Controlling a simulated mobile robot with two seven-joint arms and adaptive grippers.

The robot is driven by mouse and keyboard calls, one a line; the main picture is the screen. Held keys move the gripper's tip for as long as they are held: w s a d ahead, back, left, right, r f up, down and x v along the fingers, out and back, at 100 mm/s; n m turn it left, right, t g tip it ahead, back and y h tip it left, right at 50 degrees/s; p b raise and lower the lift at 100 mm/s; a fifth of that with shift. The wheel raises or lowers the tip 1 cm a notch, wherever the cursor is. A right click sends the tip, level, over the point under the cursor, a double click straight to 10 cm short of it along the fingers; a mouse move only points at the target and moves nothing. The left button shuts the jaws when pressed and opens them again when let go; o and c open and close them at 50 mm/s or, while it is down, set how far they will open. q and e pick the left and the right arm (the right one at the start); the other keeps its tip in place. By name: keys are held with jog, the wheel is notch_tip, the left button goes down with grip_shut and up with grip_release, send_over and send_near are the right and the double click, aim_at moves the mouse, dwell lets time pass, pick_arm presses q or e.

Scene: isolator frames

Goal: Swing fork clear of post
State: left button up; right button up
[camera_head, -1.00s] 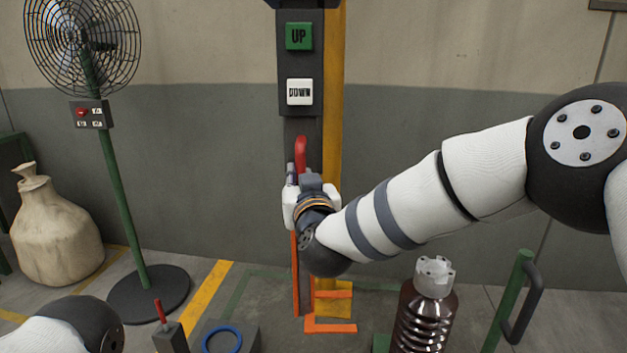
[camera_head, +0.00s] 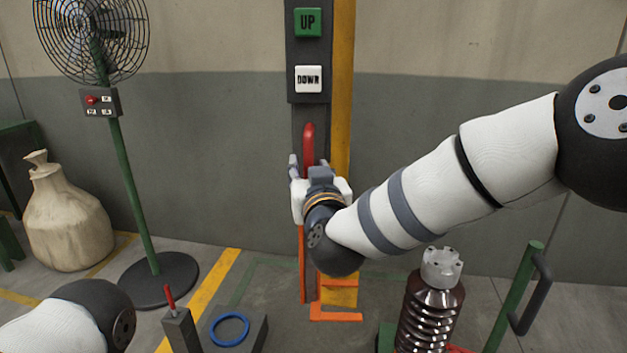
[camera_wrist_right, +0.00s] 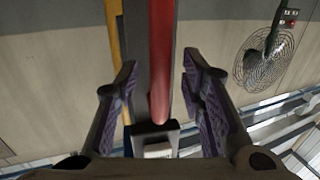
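The dark post (camera_head: 308,122) stands in front of a yellow upright, with a red handle (camera_head: 308,142) on its front. The orange fork (camera_head: 336,316) shows low at the post's foot; my right wrist hides the part between it and the handle. My right gripper (camera_head: 309,165) is at the red handle. In the right wrist view, its two fingers (camera_wrist_right: 159,85) stand apart on either side of the red handle (camera_wrist_right: 160,60), with a gap visible on each side. My left gripper is out of view; only part of my left arm shows at the lower left.
A fan (camera_head: 95,35) and a sack (camera_head: 65,220) stand left. A ribbed brown insulator (camera_head: 430,310) and a green post with a dark handle (camera_head: 517,295) stand right.

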jog(key=s+d, duration=0.2)
jog(key=s, duration=0.8)
jog(key=s+d+f+g+p, duration=0.1)
jog(key=s+d+f+g, duration=0.25)
jog(key=f, duration=0.55)
jog(key=s+d+f+g, duration=0.2)
jog(key=s+f+g, duration=0.15)
jog(key=f, duration=0.65)
jog(key=s+d+f+g+h+p, duration=0.1)
jog(key=s+d+f+g, duration=0.4)
jog(key=s+f, duration=0.65)
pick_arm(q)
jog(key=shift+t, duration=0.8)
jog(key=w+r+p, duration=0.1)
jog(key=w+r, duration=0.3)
pick_arm(e)
jog(key=s+d+f+m+g, duration=0.1)
jog(key=s+d, duration=0.3)
jog(key=s, duration=0.5)
jog(key=s+d+f+g+h, duration=0.1)
jog(key=s+d+g, duration=0.3)
jog(key=s, duration=0.6)
jog(key=s+d+f+m+g+h, duration=0.1)
jog(key=s+d+f+g, duration=0.1)
jog(key=s, duration=0.8)
jog(key=shift+s+d+f+m+g, duration=0.3)
jog(key=shift+d+g, duration=0.3)
jog(key=shift+d, duration=0.6)
